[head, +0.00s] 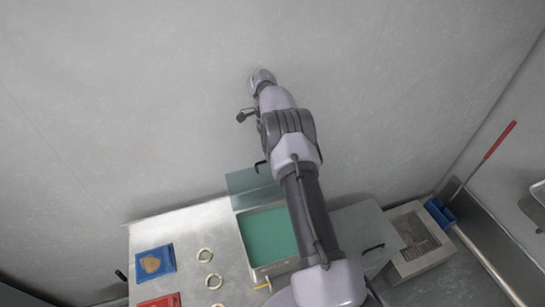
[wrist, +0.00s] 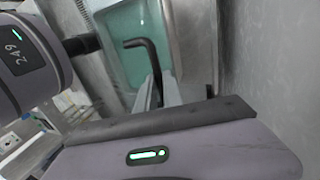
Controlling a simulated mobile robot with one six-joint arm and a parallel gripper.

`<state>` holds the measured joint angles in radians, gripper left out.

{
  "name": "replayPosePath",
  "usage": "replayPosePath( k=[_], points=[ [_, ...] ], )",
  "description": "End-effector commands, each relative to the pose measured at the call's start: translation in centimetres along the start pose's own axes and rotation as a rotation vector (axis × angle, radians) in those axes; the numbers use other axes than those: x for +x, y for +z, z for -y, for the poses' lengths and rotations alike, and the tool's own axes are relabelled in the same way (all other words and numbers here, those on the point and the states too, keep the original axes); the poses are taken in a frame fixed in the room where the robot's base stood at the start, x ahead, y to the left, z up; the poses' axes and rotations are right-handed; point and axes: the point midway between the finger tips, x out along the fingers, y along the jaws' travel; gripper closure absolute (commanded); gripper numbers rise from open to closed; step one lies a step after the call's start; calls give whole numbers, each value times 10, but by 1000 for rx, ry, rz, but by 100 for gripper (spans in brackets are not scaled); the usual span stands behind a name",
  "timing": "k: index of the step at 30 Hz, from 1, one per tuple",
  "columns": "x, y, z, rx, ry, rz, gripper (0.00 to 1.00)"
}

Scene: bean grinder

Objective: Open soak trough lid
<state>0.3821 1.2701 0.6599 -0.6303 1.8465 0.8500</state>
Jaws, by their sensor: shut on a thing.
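The soak trough (head: 268,237) is in the metal counter, with its green inside in plain sight from above. Its lid (head: 250,182), a grey-green see-through panel, stands tilted up at the back of the trough. A black bent handle (head: 262,164) shows at the lid's upper edge, partly behind my arm. In the wrist view, the black handle (wrist: 145,50) runs down to my gripper (wrist: 155,92), which is shut on it. The open trough (wrist: 122,45) shows beyond it. In the head view my arm hides the gripper.
A grey panel with a black handle (head: 374,247) lies right of the trough. Beyond it are a grated box (head: 417,240) and a blue bin (head: 439,213). Pale rings (head: 205,255), a blue tray (head: 154,264) and a red tray (head: 160,301) lie to the left. The wall rises close behind.

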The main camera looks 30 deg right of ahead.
Motion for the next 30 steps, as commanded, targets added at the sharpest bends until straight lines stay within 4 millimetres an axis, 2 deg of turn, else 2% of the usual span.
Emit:
replayPosePath(
  k=[7, 8, 11, 20, 23, 27, 30],
  points=[
    [2, 0, 0, -1, 4, 1, 100],
    [2, 0, 0, -1, 4, 1, 85],
    [2, 0, 0, 0, 3, 1, 67],
    [0, 0, 0, 0, 1, 1, 67],
    [-7, 0, -2, 0, 0, 2, 67],
    [-32, 0, -11, 0, -1, 1, 67],
    [-29, 2, -21, -2, 4, 1, 67]
  ],
)
